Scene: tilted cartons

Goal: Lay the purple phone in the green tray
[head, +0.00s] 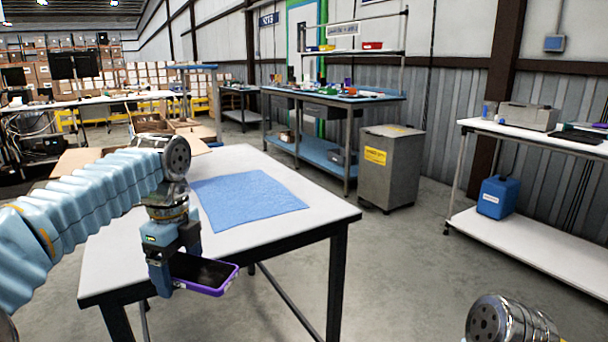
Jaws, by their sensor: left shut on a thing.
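The purple phone (213,276) has a dark face and a purple edge. My left gripper (170,268) points down and is shut on the phone's left end. It holds the phone out flat or slightly tilted, in front of the near table as the picture shows it; its height against the tabletop is hard to tell. I cannot clearly make out the green tray in this view. My right gripper is out of view; only a metal part of my right arm shows at the bottom right.
A white table (325,213) with a blue mat (250,198) stands near; its right side is bare. A blue workbench (335,97) with small items stands behind, beside a grey bin (391,165). A white shelf table (540,140) holds a grey box (527,117) on the right.

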